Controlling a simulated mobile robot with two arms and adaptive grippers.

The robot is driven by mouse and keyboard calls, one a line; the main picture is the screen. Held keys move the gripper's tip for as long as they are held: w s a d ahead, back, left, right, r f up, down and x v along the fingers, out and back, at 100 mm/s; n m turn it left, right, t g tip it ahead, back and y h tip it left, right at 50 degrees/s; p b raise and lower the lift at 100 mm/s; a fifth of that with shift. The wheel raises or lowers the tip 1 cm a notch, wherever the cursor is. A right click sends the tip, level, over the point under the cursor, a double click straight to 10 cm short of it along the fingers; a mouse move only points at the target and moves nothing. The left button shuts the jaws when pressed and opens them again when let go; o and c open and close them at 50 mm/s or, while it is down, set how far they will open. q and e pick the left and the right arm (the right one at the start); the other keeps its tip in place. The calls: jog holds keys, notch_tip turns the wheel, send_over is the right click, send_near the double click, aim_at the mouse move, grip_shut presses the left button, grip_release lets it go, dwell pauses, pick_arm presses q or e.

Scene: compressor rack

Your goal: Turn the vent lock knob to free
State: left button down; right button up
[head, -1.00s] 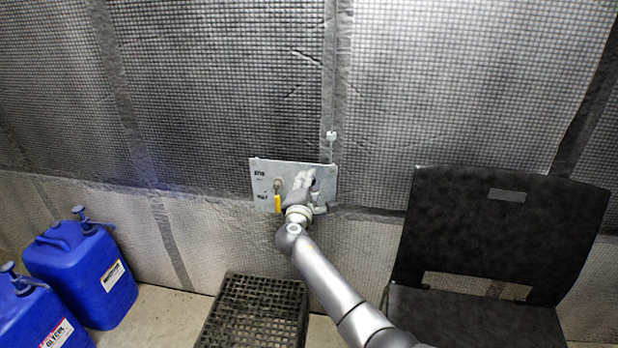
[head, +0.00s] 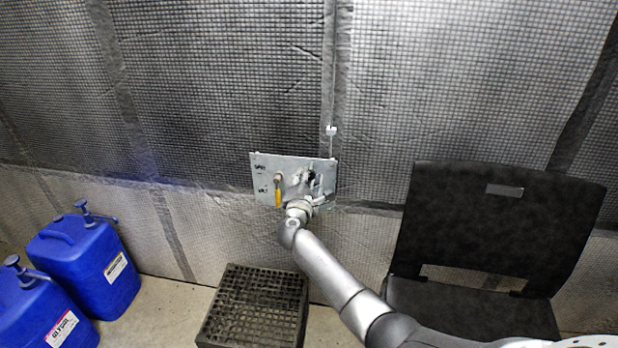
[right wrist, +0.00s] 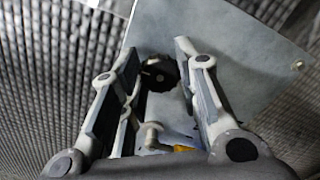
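The vent lock knob is a dark round knob (right wrist: 158,72) on a pale metal panel (head: 262,178) on the wall. In the head view it is a small dark spot (head: 311,175) on the panel's right part, partly covered by my gripper. My right gripper (head: 304,188) is at the panel, just in front of the knob. In the right wrist view, its two fingers (right wrist: 156,52) stand apart with the knob between their tips. I cannot tell whether either finger touches it. My left gripper is not in view.
A yellow-handled valve (head: 278,196) is on the panel, left of my gripper. Blue jugs (head: 88,262) stand at the left, a black crate (head: 250,310) below the panel, and a black chair (head: 500,225) at the right. Bare floor shows between jugs and crate.

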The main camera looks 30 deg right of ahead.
jog(key=o, duration=0.5)
jog(key=shift+a+f, duration=0.1)
jog(key=v, duration=1.2)
